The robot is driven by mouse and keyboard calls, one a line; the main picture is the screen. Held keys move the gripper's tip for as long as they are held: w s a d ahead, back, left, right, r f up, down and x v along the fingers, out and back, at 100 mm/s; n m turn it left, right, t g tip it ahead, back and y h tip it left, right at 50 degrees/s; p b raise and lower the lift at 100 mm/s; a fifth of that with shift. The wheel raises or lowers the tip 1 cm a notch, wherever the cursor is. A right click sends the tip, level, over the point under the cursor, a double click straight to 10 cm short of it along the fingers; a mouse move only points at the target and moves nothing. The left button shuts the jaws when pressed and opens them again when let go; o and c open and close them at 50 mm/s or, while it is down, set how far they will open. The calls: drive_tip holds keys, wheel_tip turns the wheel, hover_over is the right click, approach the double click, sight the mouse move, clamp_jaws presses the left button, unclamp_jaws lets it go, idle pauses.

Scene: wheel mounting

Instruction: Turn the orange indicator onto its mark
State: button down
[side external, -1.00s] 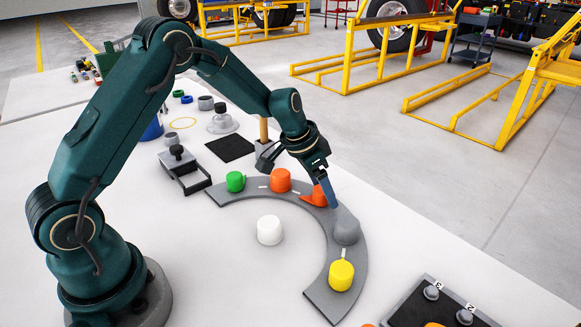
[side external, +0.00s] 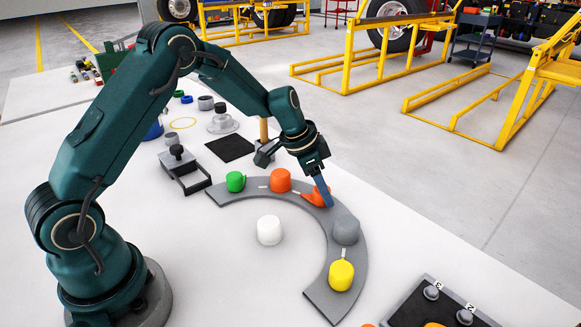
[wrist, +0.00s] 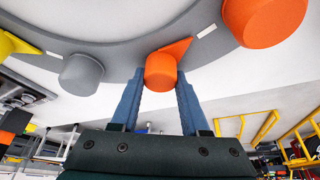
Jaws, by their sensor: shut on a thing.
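The orange indicator (side external: 314,196) is a small round knob with a pointed tip on the grey curved plate (side external: 215,194). My gripper (side external: 326,196) is down at it, one blue finger hiding part of it. In the wrist view, my gripper (wrist: 160,85) has its two blue fingers on either side of the indicator (wrist: 160,72), shut on it. The tip points up and right there, toward a short white mark (wrist: 207,30), with a small gap between tip and mark. This mark lies between the indicator and a larger orange knob (wrist: 262,20).
The plate also carries a green knob (side external: 235,181), the large orange knob (side external: 280,180), a grey knob (side external: 345,230) and a yellow knob (side external: 341,275). A white cylinder (side external: 269,230) stands inside the curve. A dark panel (side external: 410,313) lies at lower right.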

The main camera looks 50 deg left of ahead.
drive_tip(key=shift+m, duration=0.7)
drive_tip(key=shift+c, duration=2)
unclamp_jaws()
drive_tip(key=shift+h, duration=0.3)
drive_tip(key=shift+v, duration=2.6)
drive_tip(key=shift+d, duration=0.1)
